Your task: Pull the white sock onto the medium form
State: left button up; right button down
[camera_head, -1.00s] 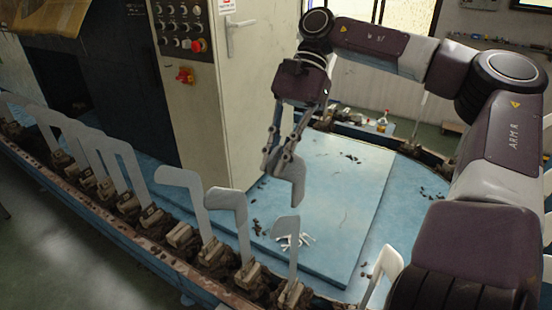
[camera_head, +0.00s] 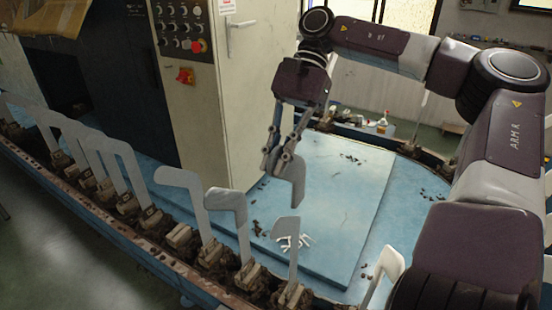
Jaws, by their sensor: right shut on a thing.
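My right gripper (camera_head: 276,166) is shut on a pale grey-white sock (camera_head: 292,183). The sock hangs in the air over the blue table, apart from every form. Three flat pale forms stand upright in front: one at the left (camera_head: 186,193), one in the middle (camera_head: 231,207) and a shorter one at the right (camera_head: 293,250). The held sock is above and behind the right one. I cannot tell for sure which form is the medium one. My left gripper is not in view.
More forms (camera_head: 95,152) stand in a row along the rusty rail (camera_head: 150,240) at the left. A control cabinet (camera_head: 240,100) stands close behind. Another pale form (camera_head: 390,262) stands near my right arm.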

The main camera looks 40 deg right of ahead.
aim_at(280, 218)
jog(key=shift+f, duration=0.15)
jog(key=shift+f+b, duration=0.3)
jog(key=shift+b, duration=0.1)
jog(key=shift+f+b, duration=7.25)
jog(key=shift+f, duration=1.6)
jog(key=c, duration=1.9)
grip_release()
